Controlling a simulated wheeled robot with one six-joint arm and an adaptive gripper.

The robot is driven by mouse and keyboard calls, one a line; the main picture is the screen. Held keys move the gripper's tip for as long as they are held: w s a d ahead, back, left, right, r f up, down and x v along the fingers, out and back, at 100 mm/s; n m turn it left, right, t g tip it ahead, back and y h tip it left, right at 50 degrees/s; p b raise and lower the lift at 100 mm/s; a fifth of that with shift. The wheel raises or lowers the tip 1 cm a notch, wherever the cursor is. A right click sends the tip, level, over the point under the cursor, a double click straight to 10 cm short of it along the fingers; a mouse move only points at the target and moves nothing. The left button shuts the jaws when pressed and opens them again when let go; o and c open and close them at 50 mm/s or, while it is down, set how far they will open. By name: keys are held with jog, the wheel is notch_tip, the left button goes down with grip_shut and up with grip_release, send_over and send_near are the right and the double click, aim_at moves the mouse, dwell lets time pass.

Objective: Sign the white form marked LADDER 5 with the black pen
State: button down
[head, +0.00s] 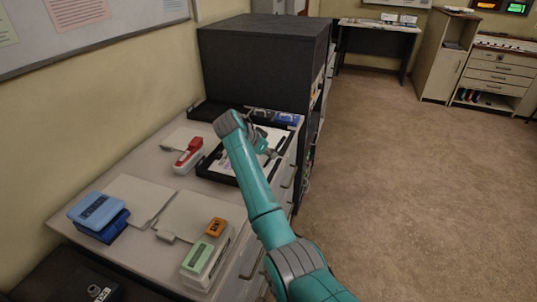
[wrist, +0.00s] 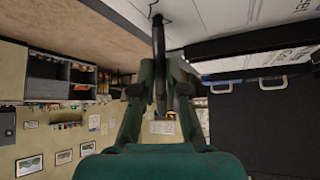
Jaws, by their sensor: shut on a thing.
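My gripper (wrist: 160,85) is shut on a dark, slim pen (wrist: 158,45), which runs lengthwise between the fingers in the wrist view. The pen's far end reaches toward a white printed sheet (wrist: 195,18) at the top; I cannot tell whether it touches. In the head view my gripper (head: 268,150) is over a black tray (head: 222,177) on the counter. A white form (head: 228,160) lies in that tray, partly hidden by my arm. Its print is too small and cut off to read as LADDER 5.
A red-and-white stapler-like device (head: 188,156) stands left of the tray. A blue box (head: 97,210), pale folders (head: 190,217) and a green-topped box (head: 205,258) lie nearer. A tall black cabinet (head: 262,65) stands behind. Open floor (head: 400,170) lies to the right.

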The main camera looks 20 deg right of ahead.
jog(key=shift+w+d, duration=0.1)
jog(key=shift+w, duration=0.1)
jog(key=shift+w+d, duration=0.1)
jog(key=shift+w, duration=0.2)
jog(key=shift+w, duration=0.1)
jog(key=shift+w+d, duration=0.15)
jog(key=shift+w, duration=0.25)
jog(key=shift+s+a+f, duration=0.1)
jog(key=shift+s+a, duration=0.25)
jog(key=shift+s, duration=0.2)
jog(key=shift+s, duration=0.15)
jog(key=shift+s+a, duration=0.15)
jog(key=shift+s, duration=0.05)
jog(key=shift+s+a, duration=0.2)
jog(key=shift+s, duration=0.15)
jog(key=shift+r, duration=0.2)
